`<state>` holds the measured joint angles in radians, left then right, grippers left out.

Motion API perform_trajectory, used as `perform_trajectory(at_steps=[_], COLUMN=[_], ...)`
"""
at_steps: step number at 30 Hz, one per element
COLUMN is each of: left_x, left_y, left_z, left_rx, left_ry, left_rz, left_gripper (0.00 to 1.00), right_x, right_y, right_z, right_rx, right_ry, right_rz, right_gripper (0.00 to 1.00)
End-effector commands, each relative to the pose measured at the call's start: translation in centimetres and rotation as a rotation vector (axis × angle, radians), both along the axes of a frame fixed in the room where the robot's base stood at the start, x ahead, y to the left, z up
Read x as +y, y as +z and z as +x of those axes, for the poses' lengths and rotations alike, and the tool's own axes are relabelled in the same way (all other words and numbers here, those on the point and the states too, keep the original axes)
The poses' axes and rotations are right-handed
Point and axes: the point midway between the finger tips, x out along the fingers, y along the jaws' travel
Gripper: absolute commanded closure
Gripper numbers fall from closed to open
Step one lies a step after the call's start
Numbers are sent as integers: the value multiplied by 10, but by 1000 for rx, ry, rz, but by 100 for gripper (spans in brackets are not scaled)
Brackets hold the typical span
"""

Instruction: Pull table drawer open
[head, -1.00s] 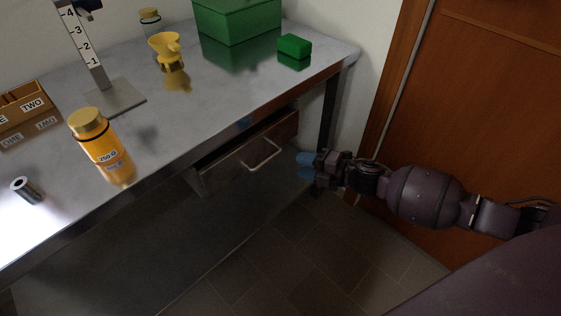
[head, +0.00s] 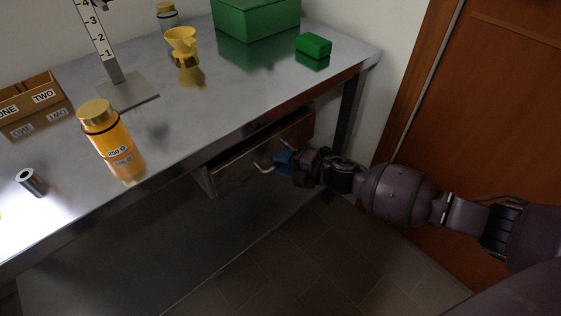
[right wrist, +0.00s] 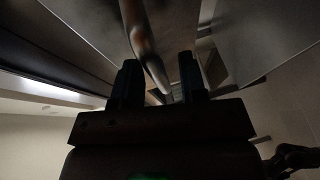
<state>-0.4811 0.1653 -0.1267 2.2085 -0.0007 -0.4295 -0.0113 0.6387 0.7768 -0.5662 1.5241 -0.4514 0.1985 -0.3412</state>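The table drawer (head: 238,173) hangs under the right part of the metal-topped table (head: 215,105). A dark gap shows between its front and the table edge; I cannot tell how far out it stands. Its pale bar handle (head: 263,169) is partly hidden by my right gripper (head: 282,158), which is at the handle's right part. In the right wrist view, the two fingers of my right gripper (right wrist: 159,80) stand apart, and the handle bar (right wrist: 143,40) runs between them. Contact with either finger is not clear. My left gripper is in neither current view.
On the table are an orange jar (head: 106,132), a yellow funnel (head: 181,42), a green box (head: 255,18), a small green block (head: 314,45), a labelled tray (head: 30,97) and a metal cylinder (head: 31,182). A wooden door (head: 495,120) stands right. Floor below is clear.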

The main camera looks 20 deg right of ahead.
Motion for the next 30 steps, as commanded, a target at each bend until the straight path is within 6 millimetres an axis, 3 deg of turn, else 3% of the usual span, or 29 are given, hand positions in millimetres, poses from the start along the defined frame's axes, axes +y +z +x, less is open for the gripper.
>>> perform_trajectory(at_steps=[11,19,30], left_x=[0,0,0], left_y=[0,0,0], left_z=[-2,-2,-2], left_rx=[2,5,4], left_ry=[-2,-1,-2], left_rz=[3,3,1], left_gripper=[0,0,0], right_x=[4,4,2], right_y=[-1,-1,0], right_z=[4,4,1], right_rx=[-1,-1,-1], right_ry=[-1,-1,-1], right_rz=[-1,-1,-1], right_gripper=[61,100,100])
